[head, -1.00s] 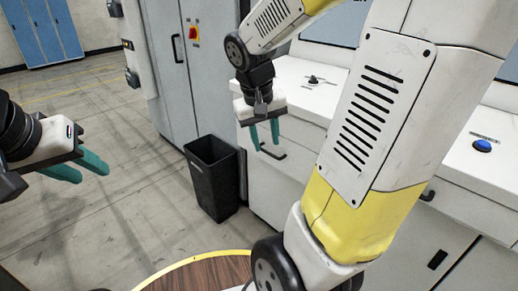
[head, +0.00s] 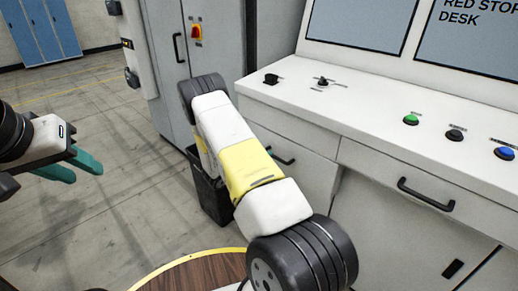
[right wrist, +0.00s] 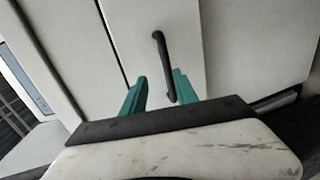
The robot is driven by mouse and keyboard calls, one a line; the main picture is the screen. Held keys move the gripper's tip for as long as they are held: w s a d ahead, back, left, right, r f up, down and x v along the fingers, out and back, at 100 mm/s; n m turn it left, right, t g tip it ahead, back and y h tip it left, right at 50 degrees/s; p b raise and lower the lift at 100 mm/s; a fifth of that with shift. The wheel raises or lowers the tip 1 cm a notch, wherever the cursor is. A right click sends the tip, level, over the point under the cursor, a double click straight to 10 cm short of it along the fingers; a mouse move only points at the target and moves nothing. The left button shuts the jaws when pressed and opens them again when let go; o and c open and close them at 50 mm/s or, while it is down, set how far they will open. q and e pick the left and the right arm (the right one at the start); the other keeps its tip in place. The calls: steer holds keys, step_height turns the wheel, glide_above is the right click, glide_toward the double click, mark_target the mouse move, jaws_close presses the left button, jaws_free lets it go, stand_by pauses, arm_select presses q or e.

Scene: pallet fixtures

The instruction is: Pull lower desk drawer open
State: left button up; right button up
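The white desk (head: 400,140) has a drawer front at its left with a dark bar handle (head: 280,157), and another drawer with a handle (head: 427,195) farther right. In the right wrist view my right gripper (right wrist: 160,74) is open, its teal fingers apart. A dark handle (right wrist: 161,50) on a pale front reaches down between the fingertips, closer to the right finger; contact cannot be told. Which drawer this handle belongs to is unclear. In the head view my right arm hides the right gripper. My left gripper (head: 80,168) is open and empty at the left, away from the desk.
A black bin (head: 213,200) stands left of the desk, partly behind my right arm. A grey cabinet (head: 180,70) is behind it. The desk top carries a green button (head: 411,119), a blue button (head: 504,153) and other controls. The floor at left is clear.

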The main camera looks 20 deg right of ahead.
mark_target(275, 158)
steer(key=shift+n+t, duration=0.3)
steer(key=x, duration=0.2)
steer(key=f+x, duration=0.1)
steer(key=x, duration=0.5)
steer(key=shift+w+a+f, duration=0.15)
steer(key=shift+w+a, duration=0.1)
jaws_close()
stand_by(0.9)
